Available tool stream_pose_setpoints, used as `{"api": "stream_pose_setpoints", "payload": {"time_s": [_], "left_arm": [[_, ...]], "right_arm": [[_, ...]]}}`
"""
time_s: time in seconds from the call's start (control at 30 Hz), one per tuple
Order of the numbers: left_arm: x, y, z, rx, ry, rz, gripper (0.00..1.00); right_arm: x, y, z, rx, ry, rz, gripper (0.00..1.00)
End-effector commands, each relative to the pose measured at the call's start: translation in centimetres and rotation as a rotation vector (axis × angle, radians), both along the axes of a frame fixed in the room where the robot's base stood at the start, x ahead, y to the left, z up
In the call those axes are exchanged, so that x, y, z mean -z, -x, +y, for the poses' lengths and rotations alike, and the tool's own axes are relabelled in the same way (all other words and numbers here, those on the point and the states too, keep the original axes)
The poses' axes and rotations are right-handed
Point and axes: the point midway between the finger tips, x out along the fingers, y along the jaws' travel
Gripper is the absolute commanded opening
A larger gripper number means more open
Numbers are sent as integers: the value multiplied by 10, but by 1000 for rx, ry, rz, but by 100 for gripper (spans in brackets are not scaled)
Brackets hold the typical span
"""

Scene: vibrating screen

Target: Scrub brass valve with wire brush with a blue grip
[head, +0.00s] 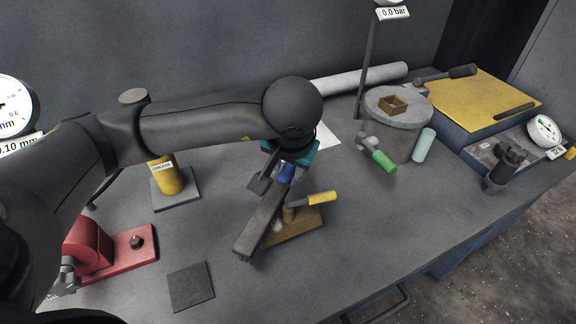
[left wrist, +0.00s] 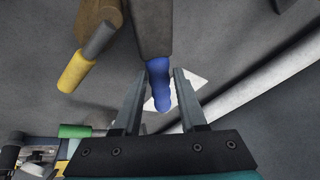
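The wire brush is a long dark block (head: 262,222) with a blue grip (head: 285,173). In the left wrist view the blue grip (left wrist: 159,82) sits between the fingertips of my left gripper (left wrist: 160,80), which appear to press on both its sides. In the head view my left gripper (head: 278,172) holds the brush slanting down toward the front. The brass valve (head: 289,214), with a yellow-gripped lever (head: 322,198), is just right of the brush block and partly hidden by it. I cannot tell whether the bristles touch it. My right gripper is not in view.
A yellow cylinder (head: 170,178), a red clamp-like device (head: 92,246) and a dark square plate (head: 191,287) are at left. The front-centre bench is clear.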

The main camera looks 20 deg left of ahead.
Motion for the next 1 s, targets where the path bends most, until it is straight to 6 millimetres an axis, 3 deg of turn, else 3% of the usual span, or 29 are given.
{"api": "stream_pose_setpoints", "payload": {"time_s": [0.07,0.33,0.73,1.0], "left_arm": [[0,0,0,0,0,0,31],[0,0,0,0,0,1,0],[1,-1,-1,0,0,1,0],[3,-15,-14,1,2,-1,0]], "right_arm": [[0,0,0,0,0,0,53],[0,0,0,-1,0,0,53],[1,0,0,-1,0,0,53],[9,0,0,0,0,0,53]]}}
